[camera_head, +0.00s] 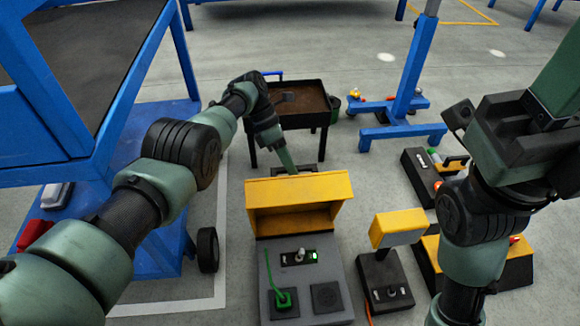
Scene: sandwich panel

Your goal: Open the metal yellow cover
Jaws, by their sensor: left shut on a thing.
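The yellow metal cover (300,190) is at the far end of a grey panel (335,262). It is raised at a tilt, and its shaded inner side faces me. The panel's switch, green light and green plug show uncovered in front of it. My left gripper (291,170) reaches down from behind and is shut on the cover at its top edge; the fingertips are small and partly hidden. My right arm stands at the right, and its end runs out at the upper right, so no right fingertips show.
A yellow box on a black base (385,282) stands right of the panel. More black and yellow units (520,268) lie behind my right arm. A blue table (125,95) is at the left. A brown-topped stand (308,97) and blue post (415,65) are farther back.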

